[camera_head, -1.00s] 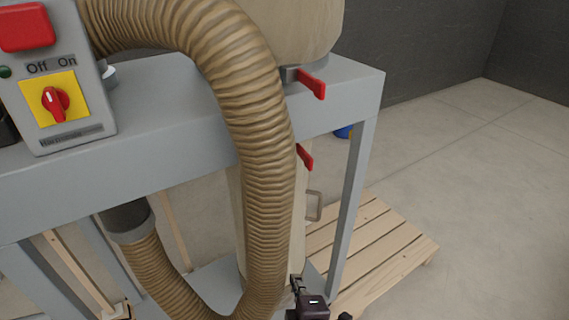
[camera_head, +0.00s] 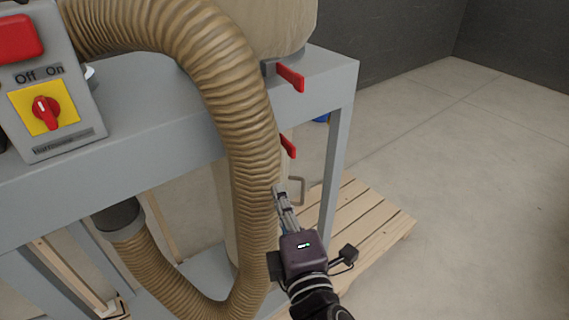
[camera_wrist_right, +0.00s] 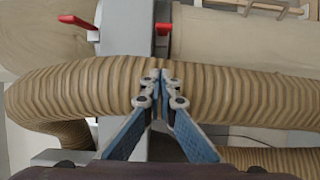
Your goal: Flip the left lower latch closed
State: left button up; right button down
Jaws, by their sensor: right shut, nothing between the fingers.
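The lower red latch (camera_head: 288,146) sticks out to the right below the grey frame beam, partly behind the ribbed hose. In the right wrist view the lower red latch (camera_wrist_right: 163,31) shows beyond the hose, ahead of the fingers. The upper red latch (camera_head: 291,77) is on top of the beam; it also shows in the right wrist view (camera_wrist_right: 78,22). My right gripper (camera_head: 279,190) is shut and empty, just below the lower latch and apart from it. In the right wrist view its fingertips (camera_wrist_right: 160,76) overlap the hose; contact cannot be told. My left gripper is not in view.
The tan ribbed hose (camera_head: 248,130) curves down in front of the collector bag and frame. The grey frame (camera_head: 340,130) has a leg right of the latches. A control box (camera_head: 85,110) is at left. A wooden pallet (camera_head: 375,222) lies behind; the floor at right is clear.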

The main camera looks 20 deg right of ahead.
jog(key=p, duration=0.4)
send_near(283, 142)
jog(key=w+a, duration=0.4)
jog(key=d, duration=0.1)
jog(key=d+p, duration=0.1)
jog(key=d, duration=0.1)
jog(key=shift+d+f, duration=0.2)
jog(key=shift+d, duration=0.1)
